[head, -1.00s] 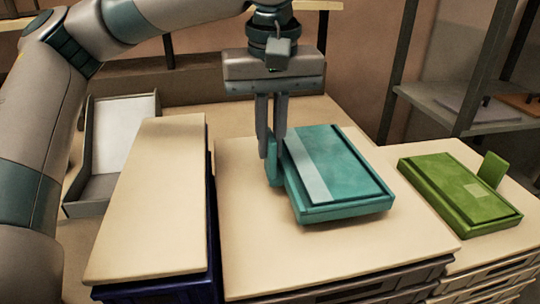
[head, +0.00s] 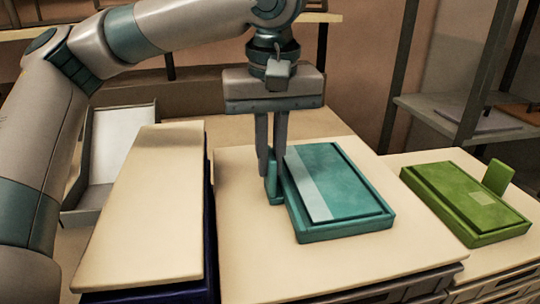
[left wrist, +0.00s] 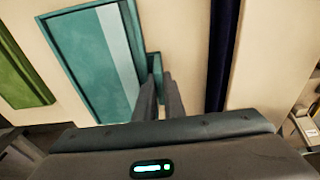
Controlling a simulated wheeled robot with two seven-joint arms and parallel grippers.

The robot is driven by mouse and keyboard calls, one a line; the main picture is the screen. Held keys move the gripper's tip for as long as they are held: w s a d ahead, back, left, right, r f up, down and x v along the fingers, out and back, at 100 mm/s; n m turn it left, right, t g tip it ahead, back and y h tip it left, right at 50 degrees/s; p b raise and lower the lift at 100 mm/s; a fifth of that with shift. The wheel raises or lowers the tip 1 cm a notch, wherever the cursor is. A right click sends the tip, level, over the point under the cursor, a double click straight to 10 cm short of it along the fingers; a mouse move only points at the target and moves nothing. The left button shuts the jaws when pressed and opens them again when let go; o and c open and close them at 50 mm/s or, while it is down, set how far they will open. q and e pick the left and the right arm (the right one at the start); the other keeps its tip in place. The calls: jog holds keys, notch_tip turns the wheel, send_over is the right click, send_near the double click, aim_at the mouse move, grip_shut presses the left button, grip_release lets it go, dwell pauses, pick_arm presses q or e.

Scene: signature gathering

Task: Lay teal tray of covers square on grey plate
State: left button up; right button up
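The teal tray (head: 345,185), a flat box with a pale strip along its left side, is over a cream-topped stand in the middle of the head view. Its upright teal tab (head: 272,190) is on the left side. My left gripper (head: 271,165) points down with its fingers shut around this tab. The left wrist view shows the teal tray (left wrist: 92,62) beside the fingers (left wrist: 160,98). I cannot tell whether the tray's underside touches the stand. No grey plate can be clearly made out; a grey-walled holder with a white face (head: 118,150) stands at the back left. My right gripper is out of view.
A cream-topped dark blue stand (head: 145,215) is left of the middle stand (head: 250,255), with a narrow gap between. A green tray with a tab (head: 465,200) lies on a stand to the right. Grey shelving (head: 465,120) is behind it.

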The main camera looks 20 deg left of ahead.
pick_arm(q)
jog(key=o, duration=0.4)
jog(key=shift+o, duration=0.2)
jog(key=shift+r, duration=0.8)
jog(key=r, duration=0.6)
jog(key=s+r+b, duration=0.1)
jog(key=r, duration=0.2)
jog(key=shift+d+r, duration=0.15)
jog(key=shift+d, duration=0.2)
jog(key=shift+s+r, duration=0.15)
jog(key=shift+r, duration=0.5)
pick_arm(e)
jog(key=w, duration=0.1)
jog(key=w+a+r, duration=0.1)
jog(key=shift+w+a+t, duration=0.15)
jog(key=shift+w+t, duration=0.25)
pick_arm(q)
jog(key=shift+o, duration=0.4)
